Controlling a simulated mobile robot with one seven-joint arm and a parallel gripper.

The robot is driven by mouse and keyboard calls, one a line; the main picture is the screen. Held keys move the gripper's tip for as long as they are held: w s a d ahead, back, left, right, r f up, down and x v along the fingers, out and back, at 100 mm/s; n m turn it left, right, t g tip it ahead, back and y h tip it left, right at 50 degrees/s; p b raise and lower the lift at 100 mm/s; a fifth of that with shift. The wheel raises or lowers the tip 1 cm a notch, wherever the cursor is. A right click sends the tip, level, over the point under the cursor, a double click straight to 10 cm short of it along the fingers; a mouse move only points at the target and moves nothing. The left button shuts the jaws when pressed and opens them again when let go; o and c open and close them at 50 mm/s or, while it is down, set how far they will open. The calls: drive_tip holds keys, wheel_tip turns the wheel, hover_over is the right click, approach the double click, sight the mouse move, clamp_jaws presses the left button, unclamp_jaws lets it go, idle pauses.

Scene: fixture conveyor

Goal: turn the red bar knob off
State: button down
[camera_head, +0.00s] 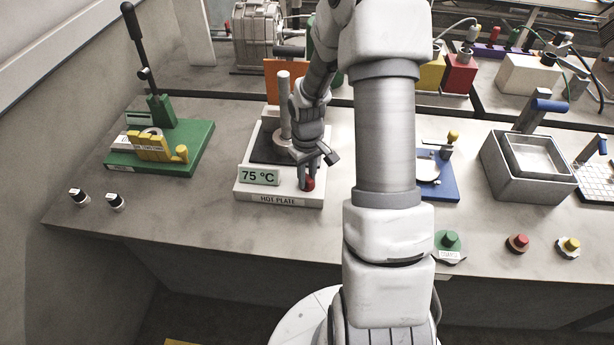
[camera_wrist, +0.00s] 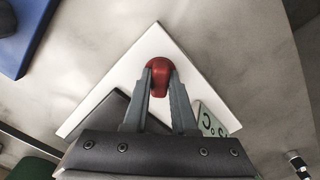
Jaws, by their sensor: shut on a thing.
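The red bar knob (camera_head: 309,184) is on the front of the white hot plate (camera_head: 250,190), right of a display reading 75 °C (camera_head: 259,176). My gripper (camera_head: 308,174) reaches down to it from above. In the wrist view, the knob (camera_wrist: 159,77) sits between the two fingertips (camera_wrist: 159,86), which are shut on it from both sides. The fingers hide part of the knob, so I cannot tell its exact angle. A metal cylinder (camera_head: 284,100) stands on the dark top of the hot plate.
A green-based toggle clamp (camera_head: 190,145) stands to the left, with two small black-topped items (camera_head: 115,201) in front. A blue-based fixture (camera_head: 440,185) and a grey basin (camera_head: 500,175) stand to the right. Green (camera_head: 449,241), red (camera_head: 518,242) and yellow (camera_head: 569,245) knobs line the front edge.

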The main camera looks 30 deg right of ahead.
sight(307, 178)
drive_tip(key=n+p, duration=0.1)
drive_tip(key=n, duration=0.3)
drive_tip(key=shift+r+n, duration=0.1)
drive_tip(key=shift+n, duration=0.2)
drive_tip(key=n+p, duration=0.1)
drive_tip(key=n, duration=0.3)
drive_tip(key=shift+n, duration=0.4)
drive_tip(key=c, duration=0.7)
unclamp_jaws()
wheel_tip(307, 178, up, 17)
drive_tip(key=shift+r+p, duration=0.15)
drive_tip(key=shift+p, duration=0.6)
